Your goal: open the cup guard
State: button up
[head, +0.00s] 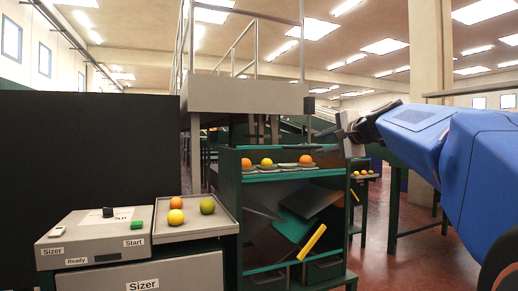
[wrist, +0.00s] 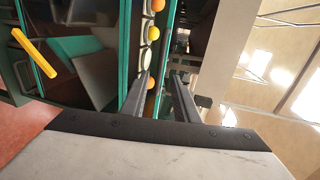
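A row of pale cups (head: 288,165) runs along the top of a teal-framed machine (head: 230,205), with orange and yellow fruit in some. The cups also show in the wrist view (wrist: 147,61). A yellow bar (head: 312,243) slants across the machine's open front, below the cups, and shows at upper left in the wrist view (wrist: 34,53). I cannot tell for certain which part is the cup guard. My gripper (head: 318,134) is above and right of the cup row, apart from the yellow bar. In the wrist view its two fingers (wrist: 162,75) stand apart with nothing held.
Slanted dark and teal panels (head: 284,228) lie inside the machine. A tray (head: 222,228) with several fruit and a grey control box (head: 85,239) stand at left. A grey platform (head: 245,94) rises behind. Red floor (head: 385,255) is open at right.

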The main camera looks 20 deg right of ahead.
aim_at(308, 147)
jog(key=x, duration=0.9)
jog(key=shift+w, duration=0.25)
jog(key=shift+c, duration=0.4)
grip_shut()
